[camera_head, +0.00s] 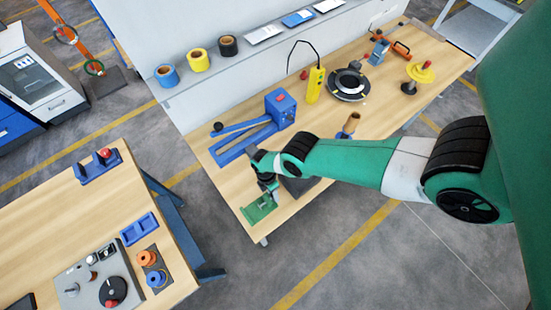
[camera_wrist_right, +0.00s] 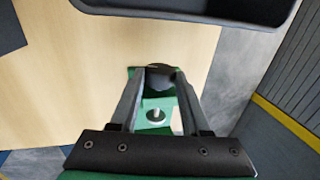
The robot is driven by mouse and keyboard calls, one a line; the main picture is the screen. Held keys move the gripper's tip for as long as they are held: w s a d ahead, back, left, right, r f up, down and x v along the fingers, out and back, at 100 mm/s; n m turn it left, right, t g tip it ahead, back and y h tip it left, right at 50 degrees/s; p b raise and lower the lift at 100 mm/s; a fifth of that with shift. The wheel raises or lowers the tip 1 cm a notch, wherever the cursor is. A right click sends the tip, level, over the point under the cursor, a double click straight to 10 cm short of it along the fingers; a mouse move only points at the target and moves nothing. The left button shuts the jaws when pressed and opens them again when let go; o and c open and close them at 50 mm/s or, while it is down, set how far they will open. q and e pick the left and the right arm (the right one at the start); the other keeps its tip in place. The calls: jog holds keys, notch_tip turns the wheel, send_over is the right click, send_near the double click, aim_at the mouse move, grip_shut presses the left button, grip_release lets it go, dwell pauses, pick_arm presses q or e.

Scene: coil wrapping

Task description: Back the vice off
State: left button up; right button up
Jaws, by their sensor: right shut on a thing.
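The vice is a small green fixture (camera_head: 259,210) at the near left corner of the wooden workbench. In the right wrist view its green body (camera_wrist_right: 153,124) shows between my fingers, with a round silver screw on it. My right gripper (camera_head: 266,188) reaches down over the vice from the right. In the right wrist view my right gripper (camera_wrist_right: 160,80) is shut on a dark part at the vice's far end; which part it is, the fingers partly hide. My left gripper is not in view.
A blue tool with a long lever (camera_head: 243,142) stands just behind my gripper. A dark bin (camera_head: 299,186) sits beside the vice, under my arm. A second table (camera_head: 50,222) stands at left, across a gap.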

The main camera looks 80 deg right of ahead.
jog(key=shift+r+p, duration=0.15)
jog(key=shift+p, duration=0.2)
jog(key=t+h+p, duration=0.1)
jog(key=p, duration=0.1)
jog(key=t+p, duration=0.1)
jog(key=p, duration=0.2)
jog(key=shift+s+a+r+h, duration=0.2)
jog(key=shift+r+h, duration=0.2)
jog(key=shift+f+t+h+p, duration=0.25)
jog(key=shift+t+h+p, duration=0.05)
jog(key=shift+t+p, duration=0.15)
jog(key=shift+w+f, duration=0.1)
jog(key=shift+f, duration=0.15)
jog(key=shift+s+a+r+t+h+p, duration=0.15)
jog(key=shift+s+r+t+h+p, duration=0.1)
jog(key=shift+t+h+p, duration=0.3)
jog(key=shift+s+a+f+t+h, duration=0.1)
jog(key=shift+f+t+h, duration=0.15)
jog(key=shift+t, duration=0.15)
jog(key=shift+f+t+h+b, duration=0.25)
jog(key=shift+t+h+b, duration=0.05)
jog(key=shift+b, duration=0.05)
jog(key=shift+r, duration=0.2)
